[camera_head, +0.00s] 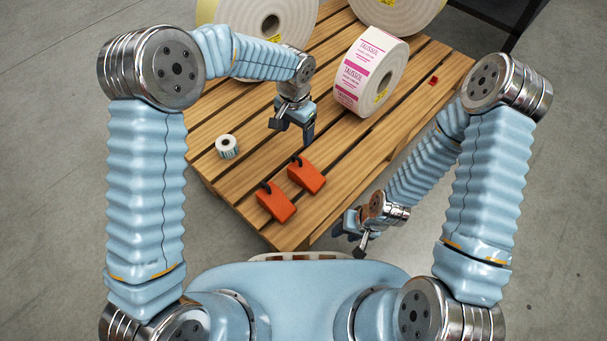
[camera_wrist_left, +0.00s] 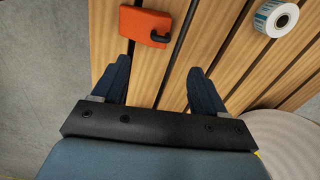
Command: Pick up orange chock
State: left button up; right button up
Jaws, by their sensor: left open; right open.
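Two orange chocks with dark loop handles lie on the wooden pallet (camera_head: 245,180) near its front corner: a nearer left one (camera_head: 276,203) and a farther right one (camera_head: 306,178). My left gripper (camera_head: 291,131) is open and empty above the pallet, behind the chocks and apart from them. In the left wrist view, one orange chock (camera_wrist_left: 144,25) shows beyond the open fingers (camera_wrist_left: 160,70), its handle on its right; I cannot tell which of the two it is. My right gripper (camera_head: 350,234) is open and empty, beside the pallet's right front edge.
A small label roll (camera_head: 227,147) stands left of the chocks; it also shows in the left wrist view (camera_wrist_left: 276,18). Larger rolls (camera_head: 265,25) stand at the back. A small red object (camera_head: 433,80) lies at the right.

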aim_at(297, 157)
pick_arm(q)
notch_tip(297, 157, down, 8)
jog(key=shift+b, duration=0.55)
notch_tip(297, 157, down, 5)
jog(key=shift+f+b, duration=0.1)
jog(key=shift+b, duration=0.45)
grip_shut()
